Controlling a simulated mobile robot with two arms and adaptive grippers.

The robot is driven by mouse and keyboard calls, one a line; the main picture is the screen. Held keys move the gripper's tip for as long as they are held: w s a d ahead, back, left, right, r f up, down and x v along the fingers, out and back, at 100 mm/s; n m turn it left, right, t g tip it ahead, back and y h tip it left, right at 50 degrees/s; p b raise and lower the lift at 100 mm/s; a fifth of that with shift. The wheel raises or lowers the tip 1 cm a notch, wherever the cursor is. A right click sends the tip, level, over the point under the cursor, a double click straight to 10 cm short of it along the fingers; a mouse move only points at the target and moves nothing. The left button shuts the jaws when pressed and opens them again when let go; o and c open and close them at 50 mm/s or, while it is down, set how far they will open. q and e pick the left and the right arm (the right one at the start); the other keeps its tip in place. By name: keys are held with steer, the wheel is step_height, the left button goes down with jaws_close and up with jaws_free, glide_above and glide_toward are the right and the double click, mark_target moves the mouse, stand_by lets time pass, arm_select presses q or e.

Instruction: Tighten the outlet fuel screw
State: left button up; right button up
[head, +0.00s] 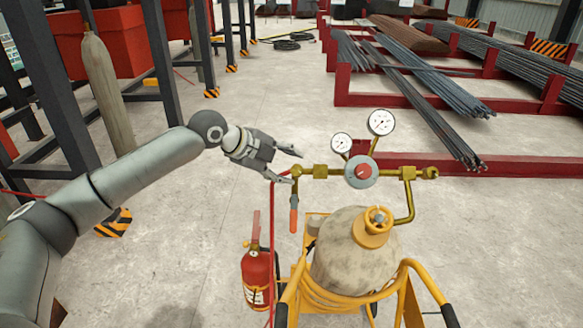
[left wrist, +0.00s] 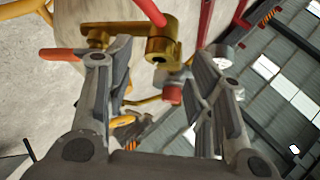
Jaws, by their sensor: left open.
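My left gripper (head: 293,166) is open and empty at the left end of the brass regulator assembly (head: 321,171). A brass outlet fitting (head: 295,172) with an orange handle (head: 293,220) hanging below it is at the fingertips. In the left wrist view the brass fitting (left wrist: 165,42) shows beyond the open fingers (left wrist: 160,52), with the orange handle (left wrist: 60,54) behind the left finger. I cannot tell whether a finger touches the fitting. The regulator has a red-centred round knob (head: 361,171) and two gauges (head: 380,122). My right gripper does not show.
The gas cylinder (head: 345,250) stands on a yellow cart (head: 410,290), with a fire extinguisher (head: 257,275) at its left. A red hose (head: 271,225) hangs near the gripper. Rebar racks (head: 410,165) stand behind.

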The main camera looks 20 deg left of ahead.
arm_select(q)
steer(key=v, duration=0.9)
steer(key=shift+r, duration=0.15)
steer(key=shift+s+a, duration=0.15)
steer(key=shift+a, duration=0.05)
